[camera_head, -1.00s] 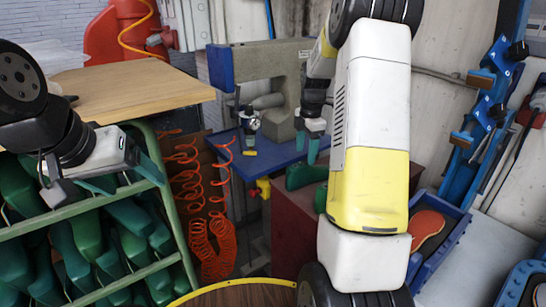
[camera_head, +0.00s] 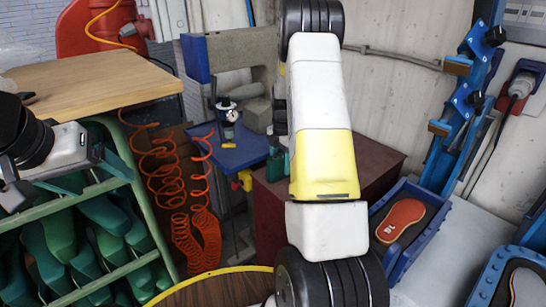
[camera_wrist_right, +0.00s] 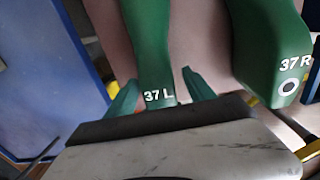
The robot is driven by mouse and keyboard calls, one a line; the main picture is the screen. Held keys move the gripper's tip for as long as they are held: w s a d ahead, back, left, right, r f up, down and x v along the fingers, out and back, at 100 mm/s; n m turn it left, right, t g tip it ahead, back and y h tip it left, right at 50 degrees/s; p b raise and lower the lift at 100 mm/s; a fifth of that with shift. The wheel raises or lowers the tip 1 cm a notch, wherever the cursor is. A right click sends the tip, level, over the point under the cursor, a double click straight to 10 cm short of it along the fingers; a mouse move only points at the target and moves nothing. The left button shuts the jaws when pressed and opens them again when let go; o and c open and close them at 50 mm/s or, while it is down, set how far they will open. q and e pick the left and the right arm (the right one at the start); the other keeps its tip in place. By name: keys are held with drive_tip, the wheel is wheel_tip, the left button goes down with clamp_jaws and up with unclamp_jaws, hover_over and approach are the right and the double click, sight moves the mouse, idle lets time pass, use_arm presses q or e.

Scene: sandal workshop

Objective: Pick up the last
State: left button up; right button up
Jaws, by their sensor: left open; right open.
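In the right wrist view, a green last marked 37 L (camera_wrist_right: 150,45) lies between the two teal fingers of my right gripper (camera_wrist_right: 160,88). The fingers are apart, one on each side of its marked end; I cannot tell whether they touch it. A second green last marked 37 R (camera_wrist_right: 268,45) lies to the right of it, outside the fingers. In the head view my right arm hides most of this spot; only a small green part shows beside the arm. My left gripper (camera_head: 68,182) is open and empty at the left, in front of the green rack.
A green rack (camera_head: 125,165) with several green lasts stands at left under a wooden top (camera_head: 95,82). A dark red cabinet (camera_head: 376,165) is behind my right arm. A blue bin (camera_head: 432,222) with an orange sole (camera_head: 402,218) stands right of it. Orange coiled hoses (camera_head: 170,185) hang mid-left.

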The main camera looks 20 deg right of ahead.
clamp_jaws()
drive_tip(key=shift+r, duration=0.1)
